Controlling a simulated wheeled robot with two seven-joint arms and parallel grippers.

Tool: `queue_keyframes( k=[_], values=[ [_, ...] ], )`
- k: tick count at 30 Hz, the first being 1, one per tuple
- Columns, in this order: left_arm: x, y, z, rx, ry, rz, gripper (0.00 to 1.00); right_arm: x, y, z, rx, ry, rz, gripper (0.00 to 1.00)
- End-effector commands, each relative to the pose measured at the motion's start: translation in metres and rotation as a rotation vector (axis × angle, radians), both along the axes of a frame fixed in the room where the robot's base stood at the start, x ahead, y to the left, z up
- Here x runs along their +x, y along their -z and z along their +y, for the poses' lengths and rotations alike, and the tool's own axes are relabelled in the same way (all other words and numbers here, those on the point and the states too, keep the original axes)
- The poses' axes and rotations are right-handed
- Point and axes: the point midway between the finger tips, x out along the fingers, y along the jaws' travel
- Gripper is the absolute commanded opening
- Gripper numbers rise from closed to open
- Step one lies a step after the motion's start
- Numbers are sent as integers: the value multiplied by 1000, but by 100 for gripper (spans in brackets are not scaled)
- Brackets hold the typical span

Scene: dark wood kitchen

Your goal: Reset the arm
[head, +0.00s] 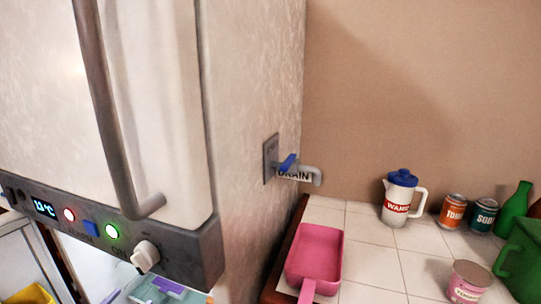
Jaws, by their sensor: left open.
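A dark piece at the far left edge, beside the temperature display, seems to be the part of my left gripper (12,194) that shows. It is open, and I see nothing held in it. It appears close to the left end of the control panel (190,252); I cannot tell whether they touch. Most of the left arm is outside the picture. My right gripper is not in view.
A pale appliance with a long grey handle (112,120) fills the left. A drain lever (288,163) sticks out from its side. The tiled counter holds a pink pan (316,253), a pitcher (399,199), two cans and green items. Bare tiles lie between them.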

Motion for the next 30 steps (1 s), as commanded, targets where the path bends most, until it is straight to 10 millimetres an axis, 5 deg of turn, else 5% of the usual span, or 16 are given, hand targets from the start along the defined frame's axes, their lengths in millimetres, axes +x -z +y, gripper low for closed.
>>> queue_keyframes(
  k=[5, 11, 17, 20, 24, 30],
  values=[
    [-10, 39, 33, 282, -36, 40, 100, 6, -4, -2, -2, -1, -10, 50],
    [-41, 113, 70, 738, -15, 165, 100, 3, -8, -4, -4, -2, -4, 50],
    [-115, 233, 83, 1353, 253, 397, 100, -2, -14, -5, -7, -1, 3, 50],
    [-174, 305, 61, 1681, 591, 486, 100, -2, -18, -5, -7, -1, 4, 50],
    [-264, 383, 2, 2012, 1226, 411, 100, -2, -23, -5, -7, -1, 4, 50],
    [-356, 430, -81, 2168, 1977, -44, 100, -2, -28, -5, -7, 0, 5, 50]
  ],
)
